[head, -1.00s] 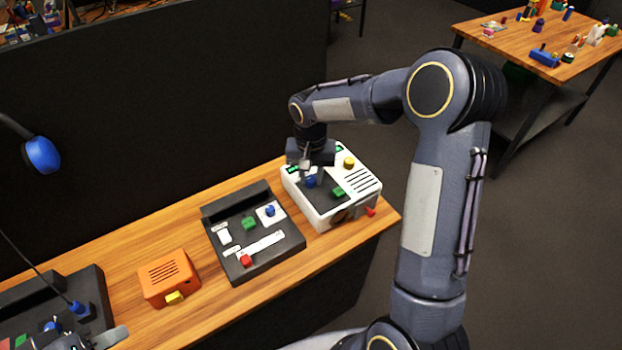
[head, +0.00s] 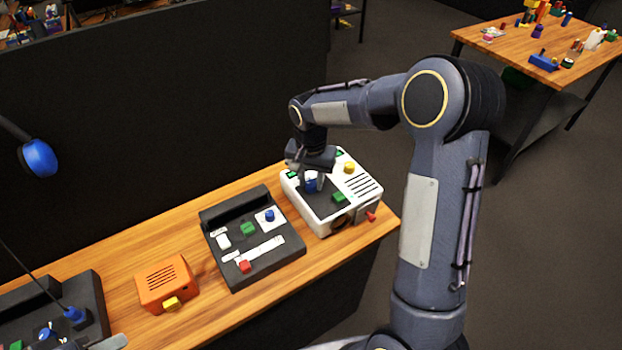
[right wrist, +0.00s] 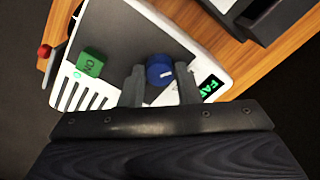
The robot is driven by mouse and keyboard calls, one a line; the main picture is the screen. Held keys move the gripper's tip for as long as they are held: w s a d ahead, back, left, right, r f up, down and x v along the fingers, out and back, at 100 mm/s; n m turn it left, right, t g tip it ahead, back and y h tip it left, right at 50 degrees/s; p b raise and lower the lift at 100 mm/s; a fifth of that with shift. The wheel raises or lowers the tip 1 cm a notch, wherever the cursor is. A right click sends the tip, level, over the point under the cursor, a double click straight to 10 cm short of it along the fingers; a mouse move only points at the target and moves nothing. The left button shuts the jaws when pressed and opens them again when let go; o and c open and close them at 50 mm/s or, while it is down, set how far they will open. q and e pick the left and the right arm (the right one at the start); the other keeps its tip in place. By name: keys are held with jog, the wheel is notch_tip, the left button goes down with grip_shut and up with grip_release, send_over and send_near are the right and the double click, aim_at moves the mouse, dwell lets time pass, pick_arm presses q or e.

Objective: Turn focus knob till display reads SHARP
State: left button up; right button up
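A white panel box (head: 357,197) stands at the right end of the bench. Its blue knob (right wrist: 160,70) has a white pointer line and sits between my right gripper's two fingertips (right wrist: 161,75). The fingers flank the knob very closely; I cannot tell whether they press on it. In the head view, my right gripper (head: 313,178) is down over the box and partly hides the blue knob (head: 311,185). A small display (right wrist: 212,88) shows green letters beginning "FA"; the rest is unclear. My left gripper (head: 108,343) barely shows at the lower left, its fingers unclear.
The box also carries a green button (right wrist: 90,63), a yellow knob (head: 349,167) and a red part (head: 371,217). A black panel (head: 270,263) with coloured controls and an orange box (head: 167,284) stand to the left. Bare wood lies between them.

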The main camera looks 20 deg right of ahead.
aim_at(311, 182)
jog(key=o, duration=0.3)
jog(key=shift+o, duration=0.2)
notch_tip(311, 182, up, 8)
jog(key=shift+f, duration=0.2)
jog(key=shift+r, duration=0.1)
dwell(0.3)
